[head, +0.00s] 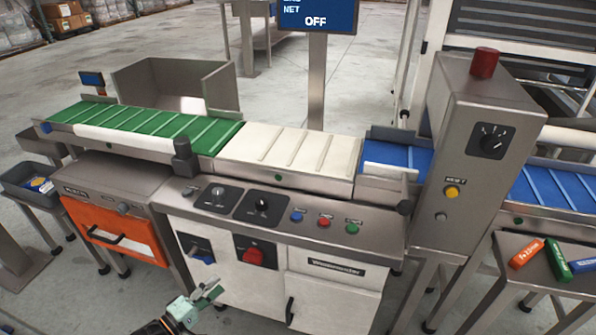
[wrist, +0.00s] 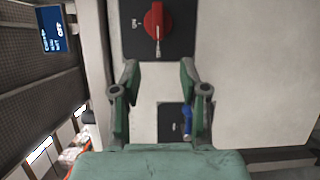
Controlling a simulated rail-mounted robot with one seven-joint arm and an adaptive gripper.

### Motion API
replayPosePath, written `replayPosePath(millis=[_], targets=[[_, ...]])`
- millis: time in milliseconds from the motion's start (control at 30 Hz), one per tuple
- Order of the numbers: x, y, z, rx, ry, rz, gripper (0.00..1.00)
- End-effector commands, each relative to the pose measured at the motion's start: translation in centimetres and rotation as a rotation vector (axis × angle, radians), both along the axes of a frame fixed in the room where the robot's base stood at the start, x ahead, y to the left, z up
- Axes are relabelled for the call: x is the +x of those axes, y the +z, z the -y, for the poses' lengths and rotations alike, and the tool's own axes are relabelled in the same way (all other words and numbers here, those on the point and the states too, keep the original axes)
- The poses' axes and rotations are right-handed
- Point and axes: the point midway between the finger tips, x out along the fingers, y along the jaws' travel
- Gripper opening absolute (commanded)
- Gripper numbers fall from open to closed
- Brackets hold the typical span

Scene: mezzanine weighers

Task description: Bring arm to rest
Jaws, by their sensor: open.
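My gripper (head: 208,292) is at the bottom of the head view, in front of the white cabinet of the weigher. In the wrist view its two green fingers (wrist: 160,80) stand apart with nothing between them but the cabinet front behind. A red rotary switch (wrist: 154,20) on a dark plate shows beyond the fingertips. A blue-handled switch (wrist: 187,122) shows close to the right finger; I cannot tell how far it is from it. In the head view the red switch (head: 253,256) and blue handle (head: 208,260) are on the cabinet face above my gripper.
A control panel (head: 285,213) with knobs and coloured buttons tops the cabinet. Green (head: 150,122), white (head: 290,150) and blue (head: 395,155) belts run behind it. An orange-fronted unit (head: 115,230) stands left. A side table (head: 530,275) holds coloured blocks at right.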

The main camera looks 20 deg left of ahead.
Motion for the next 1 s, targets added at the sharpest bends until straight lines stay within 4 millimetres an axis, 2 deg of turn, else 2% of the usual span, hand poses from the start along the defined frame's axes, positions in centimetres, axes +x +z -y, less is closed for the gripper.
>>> replayPosePath(millis=[167, 233, 367, 567, 700, 833, 1000], targets=[[-0.2, -2.9, 0.4, -0.018, 0.018, -0.155, 0.44], [-0.7, -4.9, 1.2, -0.026, 0.024, -0.245, 0.44], [-0.1, -8.9, 4.7, -0.041, -0.005, -0.430, 0.44], [2.0, -13.9, 12.5, -0.020, -0.123, -0.692, 0.44], [3.0, -16.6, 19.0, 0.030, -0.238, -0.864, 0.44], [3.1, -18.3, 25.0, 0.104, -0.355, -1.007, 0.44], [2.1, -19.5, 32.0, 0.227, -0.511, -1.158, 0.44]])
